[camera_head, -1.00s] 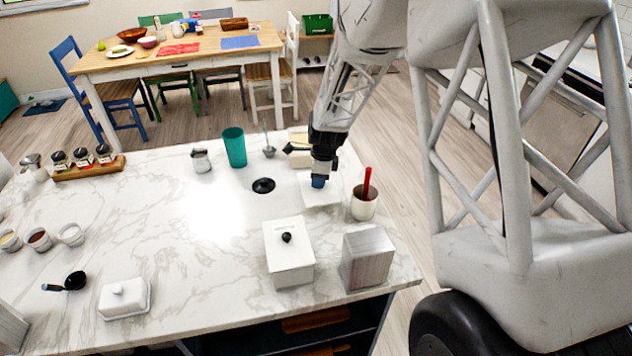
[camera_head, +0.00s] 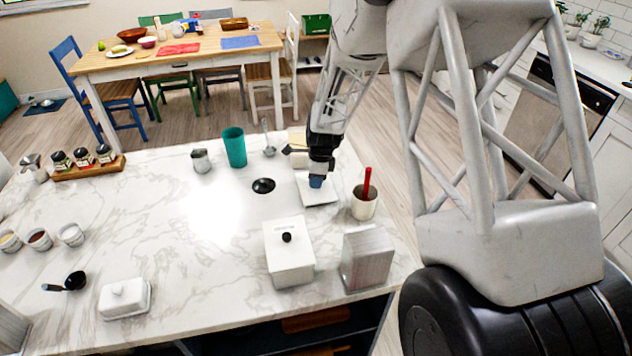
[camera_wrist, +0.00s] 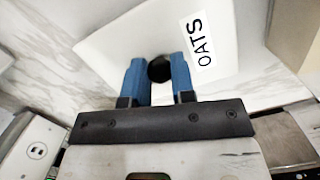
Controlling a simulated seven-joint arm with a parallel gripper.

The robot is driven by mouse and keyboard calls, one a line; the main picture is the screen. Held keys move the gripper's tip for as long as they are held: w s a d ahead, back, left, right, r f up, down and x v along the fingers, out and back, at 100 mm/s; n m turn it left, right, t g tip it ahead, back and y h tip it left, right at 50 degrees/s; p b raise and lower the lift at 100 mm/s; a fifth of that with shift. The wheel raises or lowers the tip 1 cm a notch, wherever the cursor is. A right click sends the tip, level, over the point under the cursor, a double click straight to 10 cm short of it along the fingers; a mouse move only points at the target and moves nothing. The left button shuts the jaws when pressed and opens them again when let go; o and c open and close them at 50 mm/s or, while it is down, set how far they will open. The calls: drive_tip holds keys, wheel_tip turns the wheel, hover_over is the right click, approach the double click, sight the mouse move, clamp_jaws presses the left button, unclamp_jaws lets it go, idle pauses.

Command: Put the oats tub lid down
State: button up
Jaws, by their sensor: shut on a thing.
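The oats tub lid (camera_head: 320,192) is a white square plate near the back right of the marble counter. In the wrist view the lid (camera_wrist: 110,43) carries a label reading OATS and a round black knob (camera_wrist: 159,69). My gripper (camera_head: 316,184) is above the lid. Its blue fingers (camera_wrist: 160,78) are shut on the knob, one on each side. The lid looks close to the counter; I cannot tell whether it touches. A pale, open-looking container (camera_head: 297,142) stands behind my gripper, partly hidden.
A cup with a red-handled utensil (camera_head: 364,204) stands close right of the lid. A white lidded canister (camera_head: 289,262) and a metal block (camera_head: 367,260) are in front. A black disc (camera_head: 263,186) lies left, and a teal cup (camera_head: 235,148) stands behind it.

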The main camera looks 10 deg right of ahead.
drive_tip(key=shift+f, duration=0.5)
drive_tip(key=shift+f, duration=0.15)
drive_tip(key=o, duration=0.9)
wheel_tip(320, 180, up, 12)
drive_tip(key=d, duration=0.1)
drive_tip(key=shift+s+d, duration=0.2)
drive_tip(key=shift+d, duration=0.05)
idle(0.5)
